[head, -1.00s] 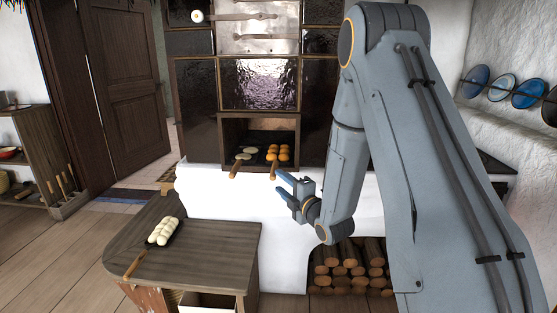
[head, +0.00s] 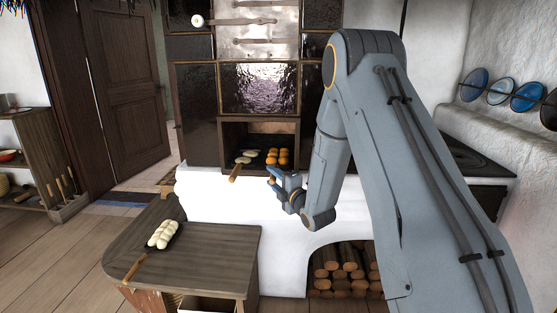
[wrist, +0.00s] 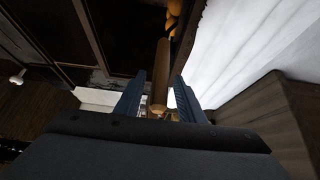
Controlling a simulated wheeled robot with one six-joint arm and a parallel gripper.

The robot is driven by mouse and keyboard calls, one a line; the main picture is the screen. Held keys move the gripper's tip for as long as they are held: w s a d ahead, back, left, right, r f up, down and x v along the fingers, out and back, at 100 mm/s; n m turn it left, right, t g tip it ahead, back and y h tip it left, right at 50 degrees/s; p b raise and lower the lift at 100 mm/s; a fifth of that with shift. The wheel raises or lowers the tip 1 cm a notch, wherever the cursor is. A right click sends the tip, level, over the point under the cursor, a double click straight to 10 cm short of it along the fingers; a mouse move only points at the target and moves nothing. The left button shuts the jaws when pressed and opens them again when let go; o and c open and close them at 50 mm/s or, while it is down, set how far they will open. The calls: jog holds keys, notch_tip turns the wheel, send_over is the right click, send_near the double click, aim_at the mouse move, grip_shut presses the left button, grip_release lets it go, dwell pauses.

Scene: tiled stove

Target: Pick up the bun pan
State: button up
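The bun pan, holding several golden-orange buns (head: 277,157), sits in the oven opening of the tiled stove. Its wooden handle (wrist: 160,72) points out towards my gripper in the wrist view, with a few buns (wrist: 172,18) at the top. My gripper (head: 271,176) is at the oven mouth, in front of this pan. In the wrist view my gripper (wrist: 158,98) has its two blue fingers apart, one on each side of the handle, with gaps between. In the head view the gripper hides the handle.
A second pan with pale flat dough (head: 245,157) sits left of the buns, its handle (head: 235,173) sticking out close by. A pan with a braided loaf (head: 162,235) lies on the wooden table (head: 215,250). The white stove ledge (head: 225,205) runs below the oven.

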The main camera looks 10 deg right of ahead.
grip_shut()
jog(key=shift+r, duration=0.2)
